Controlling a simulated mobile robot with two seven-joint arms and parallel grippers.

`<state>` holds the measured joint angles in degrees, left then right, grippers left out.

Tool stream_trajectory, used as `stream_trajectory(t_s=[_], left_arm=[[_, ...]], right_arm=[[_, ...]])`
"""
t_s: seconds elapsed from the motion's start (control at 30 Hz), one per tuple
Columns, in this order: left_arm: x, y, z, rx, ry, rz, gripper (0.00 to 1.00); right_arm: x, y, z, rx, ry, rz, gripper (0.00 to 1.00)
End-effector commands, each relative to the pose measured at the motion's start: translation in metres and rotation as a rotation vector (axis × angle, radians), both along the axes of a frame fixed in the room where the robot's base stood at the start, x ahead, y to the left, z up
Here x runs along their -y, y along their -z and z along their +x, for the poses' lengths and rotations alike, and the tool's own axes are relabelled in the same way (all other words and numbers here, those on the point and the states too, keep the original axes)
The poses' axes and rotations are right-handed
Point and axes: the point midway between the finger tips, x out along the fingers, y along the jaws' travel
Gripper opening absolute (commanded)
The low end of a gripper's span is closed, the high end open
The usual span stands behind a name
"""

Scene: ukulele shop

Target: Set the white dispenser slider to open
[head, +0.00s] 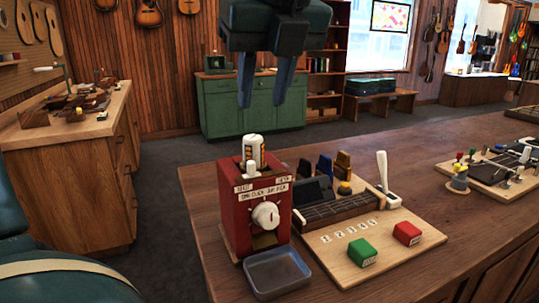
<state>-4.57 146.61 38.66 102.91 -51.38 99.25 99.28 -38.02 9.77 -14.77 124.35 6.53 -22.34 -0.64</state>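The red dispenser (234,208) stands upright at the near left end of the wooden counter. A small white slider (251,168) sits at its top front edge, between two small labels whose words are too small to read surely. A white cylinder (253,148) with a dark and yellow mark stands upright on top, just behind the slider. A round white knob (266,214) is on the front face. My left gripper (261,103) hangs fingers-down above the dispenser, open and empty, clear of the slider. My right gripper is not in view.
A grey-blue tray (277,271) sits at the dispenser's front. To its right, a wooden board (352,246) carries green (362,252) and red (407,233) blocks, a fretboard piece and a white lever (383,170). The counter farther right holds another board (498,170). A green cabinet (247,105) stands behind.

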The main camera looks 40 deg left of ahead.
Motion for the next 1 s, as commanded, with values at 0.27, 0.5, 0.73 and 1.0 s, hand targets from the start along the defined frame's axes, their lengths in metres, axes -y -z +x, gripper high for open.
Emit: stream_trajectory(t_s=[0.27,0.5,0.73,1.0], left_arm=[[-0.018,0.05,0.009,-0.008,0.003,-0.007,0.34],[-0.034,0.093,0.018,-0.007,0.002,-0.009,0.34],[-0.042,0.113,0.022,-0.003,0.003,-0.008,0.34],[-0.043,0.117,0.023,-0.003,0.001,-0.006,0.34]], right_arm=[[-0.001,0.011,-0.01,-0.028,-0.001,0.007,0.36],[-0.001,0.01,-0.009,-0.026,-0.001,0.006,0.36],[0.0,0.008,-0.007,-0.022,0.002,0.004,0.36],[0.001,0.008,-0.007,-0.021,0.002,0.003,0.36]])
